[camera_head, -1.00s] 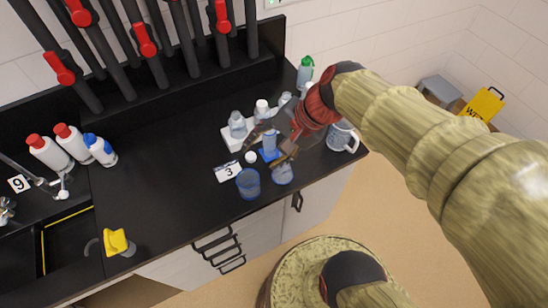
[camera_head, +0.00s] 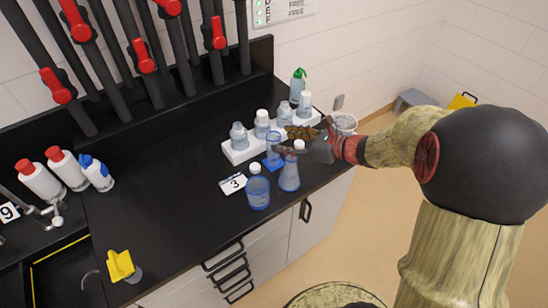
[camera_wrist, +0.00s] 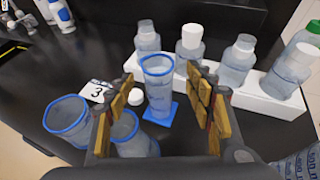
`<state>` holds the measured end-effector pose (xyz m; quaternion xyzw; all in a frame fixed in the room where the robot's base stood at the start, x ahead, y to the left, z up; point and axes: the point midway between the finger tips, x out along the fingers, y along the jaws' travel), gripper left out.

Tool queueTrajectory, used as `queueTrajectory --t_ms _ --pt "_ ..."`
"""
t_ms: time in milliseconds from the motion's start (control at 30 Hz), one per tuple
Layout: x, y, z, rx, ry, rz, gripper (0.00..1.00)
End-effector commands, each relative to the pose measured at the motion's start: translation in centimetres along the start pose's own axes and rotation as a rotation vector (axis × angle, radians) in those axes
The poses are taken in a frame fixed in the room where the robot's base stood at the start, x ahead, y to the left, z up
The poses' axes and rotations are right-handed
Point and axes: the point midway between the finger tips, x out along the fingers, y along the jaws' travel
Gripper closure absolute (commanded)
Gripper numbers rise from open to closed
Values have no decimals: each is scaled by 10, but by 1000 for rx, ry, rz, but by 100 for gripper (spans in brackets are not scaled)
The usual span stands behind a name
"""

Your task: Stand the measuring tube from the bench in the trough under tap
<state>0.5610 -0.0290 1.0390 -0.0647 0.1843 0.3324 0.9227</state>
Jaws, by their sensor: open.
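The measuring tube (camera_head: 273,146) is a clear blue cylinder on a square blue foot. It stands upright on the black bench (camera_head: 180,200), in front of a white bottle rack. My gripper (camera_head: 284,142) is open and reaches in from the right, close to the tube. In the wrist view the tube (camera_wrist: 158,85) shows between the two spread, wood-coloured fingers; I cannot tell whether they touch it.
A blue beaker (camera_head: 258,193) and a conical flask (camera_head: 290,174) stand in front of the tube. The white rack (camera_head: 238,156) holds several bottles. A card marked 3 (camera_head: 233,184) lies at its left. The bench's left middle is clear; white bottles (camera_head: 40,180) stand farther left.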

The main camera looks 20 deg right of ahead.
Motion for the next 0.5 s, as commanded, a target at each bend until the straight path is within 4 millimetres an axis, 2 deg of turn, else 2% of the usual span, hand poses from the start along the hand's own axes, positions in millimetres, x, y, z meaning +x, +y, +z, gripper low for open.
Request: queueTrajectory --t_ms 300,500 --pt "42 3 8 -3 0 3 47" --pt "47 3 10 -3 0 1 47"
